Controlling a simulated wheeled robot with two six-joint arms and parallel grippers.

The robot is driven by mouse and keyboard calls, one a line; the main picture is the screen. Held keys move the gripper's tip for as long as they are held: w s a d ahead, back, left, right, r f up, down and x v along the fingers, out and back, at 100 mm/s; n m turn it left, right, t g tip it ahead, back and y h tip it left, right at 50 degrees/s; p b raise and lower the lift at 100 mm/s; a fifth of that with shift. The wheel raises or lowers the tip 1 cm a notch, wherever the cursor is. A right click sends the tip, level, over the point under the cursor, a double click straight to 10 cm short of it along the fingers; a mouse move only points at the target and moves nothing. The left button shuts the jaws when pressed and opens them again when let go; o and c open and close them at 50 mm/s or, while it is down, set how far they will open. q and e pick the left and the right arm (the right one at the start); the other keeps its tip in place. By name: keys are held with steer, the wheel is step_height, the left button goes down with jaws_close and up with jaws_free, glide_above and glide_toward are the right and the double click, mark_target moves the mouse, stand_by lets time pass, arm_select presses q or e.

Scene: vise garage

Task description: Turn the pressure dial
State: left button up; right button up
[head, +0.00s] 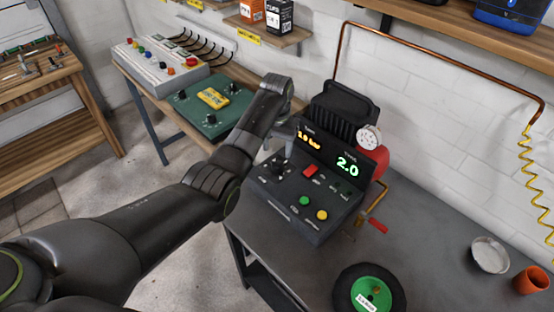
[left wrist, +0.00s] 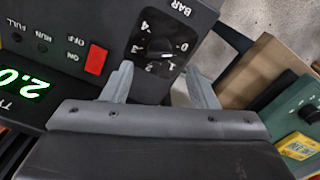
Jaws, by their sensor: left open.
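The pressure dial is a small black knob (left wrist: 160,47) on the sloped face of a dark control box (head: 308,205). A white scale from 0 to 4 under the word BAR rings it in the left wrist view. A light mark on the knob points to the side of 0 and 1. My left gripper (head: 284,150) is over the box's upper left corner, by the dial. In the left wrist view its fingers (left wrist: 160,84) are spread and empty, with the dial just beyond the gap between them. In the head view the gripper partly hides the dial. My right gripper is not in view.
The box has a red switch (head: 311,170), green and yellow buttons, an orange readout and a green 2.0 display (head: 347,166). A gauge (head: 368,137) and red tank stand behind. A green-hubbed wheel (head: 370,290) lies in front. A green panel (head: 208,105) is at left.

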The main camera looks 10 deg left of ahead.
mark_target(277, 161)
arm_select(q)
step_height(277, 161, down, 6)
steer(key=shift+f, duration=0.25)
steer(key=c, duration=1)
steer(key=shift+o, duration=0.2)
